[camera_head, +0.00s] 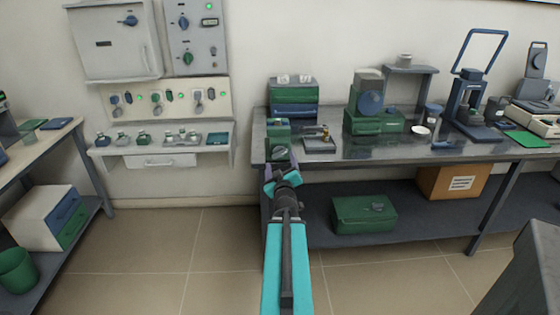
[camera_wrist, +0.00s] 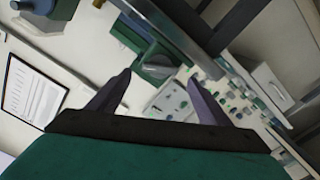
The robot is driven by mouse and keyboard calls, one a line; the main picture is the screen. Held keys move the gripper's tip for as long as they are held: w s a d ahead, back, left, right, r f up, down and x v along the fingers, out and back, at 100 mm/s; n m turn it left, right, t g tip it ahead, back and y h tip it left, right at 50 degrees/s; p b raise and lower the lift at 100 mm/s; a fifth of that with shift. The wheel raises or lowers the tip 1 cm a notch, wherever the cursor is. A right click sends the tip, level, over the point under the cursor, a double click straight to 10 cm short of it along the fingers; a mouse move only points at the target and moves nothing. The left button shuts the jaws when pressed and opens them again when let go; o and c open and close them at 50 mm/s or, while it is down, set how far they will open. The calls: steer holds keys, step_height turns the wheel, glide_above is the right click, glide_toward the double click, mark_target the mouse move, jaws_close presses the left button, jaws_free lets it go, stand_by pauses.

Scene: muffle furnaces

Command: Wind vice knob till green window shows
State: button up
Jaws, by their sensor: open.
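A green vice-like block (camera_head: 278,132) stands at the left front corner of the grey bench, just beyond my gripper. In the head view my gripper (camera_head: 280,168) partly covers the vice's front. No window can be made out.
The grey bench (camera_head: 350,152) carries a small dark tray (camera_head: 319,144), a green machine (camera_head: 374,120) and a blue press (camera_head: 468,105). A green case (camera_head: 363,213) and a cardboard box (camera_head: 453,182) sit on the shelf below.

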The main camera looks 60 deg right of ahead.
mark_target(280, 154)
steer(key=shift+x, duration=2.6)
steer(key=c, duration=1)
steer(key=shift+r+m+p, duration=0.15)
steer(key=shift+m+p, duration=0.45)
steer(key=shift+p, duration=0.2)
steer(key=shift+c, duration=0.2)
steer(key=shift+s+m+p, duration=0.1)
steer(key=shift+m+p, duration=0.3)
steer(key=shift+m, duration=0.4)
steer(key=o, duration=1)
steer(key=shift+o, duration=0.2)
